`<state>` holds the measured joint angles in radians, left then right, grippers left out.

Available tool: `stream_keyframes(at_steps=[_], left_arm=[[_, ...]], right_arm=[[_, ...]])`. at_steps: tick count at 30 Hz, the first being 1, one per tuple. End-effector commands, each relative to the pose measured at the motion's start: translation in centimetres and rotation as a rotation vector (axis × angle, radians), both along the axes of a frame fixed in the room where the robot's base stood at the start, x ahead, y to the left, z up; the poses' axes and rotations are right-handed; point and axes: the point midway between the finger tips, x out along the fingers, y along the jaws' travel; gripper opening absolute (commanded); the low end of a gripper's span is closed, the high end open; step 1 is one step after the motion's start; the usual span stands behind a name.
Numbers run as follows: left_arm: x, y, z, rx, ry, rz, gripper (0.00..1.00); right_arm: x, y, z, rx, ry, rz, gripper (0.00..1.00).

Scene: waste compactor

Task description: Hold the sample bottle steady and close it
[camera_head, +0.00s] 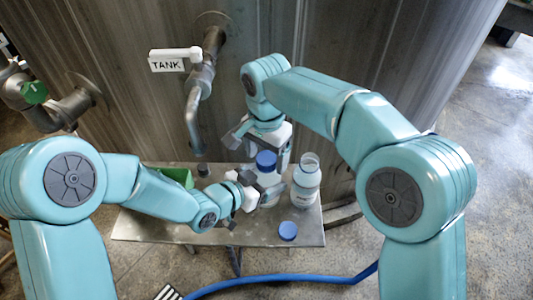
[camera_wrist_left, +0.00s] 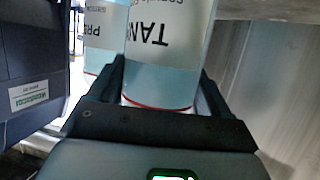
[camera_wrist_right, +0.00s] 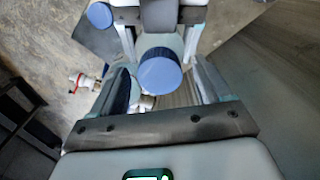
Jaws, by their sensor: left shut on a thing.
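A sample bottle with a "TANK" label (camera_wrist_left: 158,60) stands between the fingers of my left gripper (camera_wrist_left: 160,95), which is shut on it. In the head view my left gripper (camera_head: 262,188) comes in low from the left. A blue cap (camera_head: 266,160) is at the top of this bottle; it also shows in the right wrist view (camera_wrist_right: 160,72). I cannot tell whether it is screwed tight. My right gripper (camera_wrist_right: 160,65) is open, with its fingers on either side of this cap and gaps visible. The bottle below the cap is mostly hidden there.
A second bottle (camera_head: 306,182), uncapped, stands close on the right. A loose blue cap (camera_head: 288,231) lies near the metal table's (camera_head: 200,232) front edge. A green object (camera_head: 178,176) is at the table's left. The tank tap (camera_head: 196,100) hangs behind, under a "TANK" sign (camera_head: 166,61).

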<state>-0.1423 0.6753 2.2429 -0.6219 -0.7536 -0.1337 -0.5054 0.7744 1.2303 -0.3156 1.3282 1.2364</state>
Motion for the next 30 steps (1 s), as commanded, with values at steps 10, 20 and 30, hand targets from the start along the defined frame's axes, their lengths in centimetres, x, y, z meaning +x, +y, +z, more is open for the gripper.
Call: stream_keyframes(at_steps=[10, 20, 30], left_arm=[[0.1, 0.0, 0.1, -0.001, -0.003, 0.001, 0.0], [0.1, 0.0, 0.1, -0.001, -0.003, 0.001, 0.0], [0.1, 0.0, 0.1, -0.001, -0.003, 0.001, 0.0]], right_arm=[[0.1, 0.1, 3.0, 0.003, -0.005, 0.001, 0.78], [0.1, 0.1, 10.0, 0.001, -0.002, 0.001, 0.78], [0.0, 0.1, 12.0, 0.0, 0.0, 0.001, 0.78]])
